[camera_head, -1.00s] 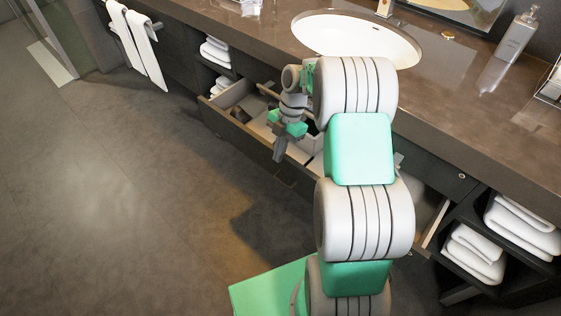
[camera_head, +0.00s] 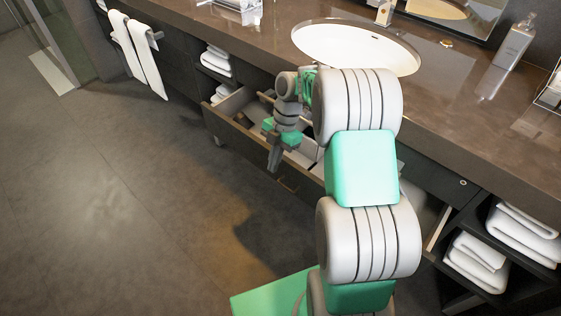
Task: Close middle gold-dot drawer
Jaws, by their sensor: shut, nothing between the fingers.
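A wide dark drawer (camera_head: 228,128) stands pulled out below the sink, its pale inside and dividers showing. A small gold mark (camera_head: 288,185) shows on its front. My arm hides its right part. A pale drawer side (camera_head: 438,228) stands out right of my arm; I cannot tell whether it belongs to the same drawer. My gripper (camera_head: 273,164) is shut and empty. It points down and overlaps the drawer's front edge near the middle; I cannot tell whether it touches.
The counter (camera_head: 440,115) with its sink (camera_head: 358,46) lies above the drawer. A closed front with a round gold dot (camera_head: 463,183) is at right. Folded towels (camera_head: 478,262) fill the right shelves; more towels (camera_head: 216,60) are at left. The floor (camera_head: 130,190) in front is clear.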

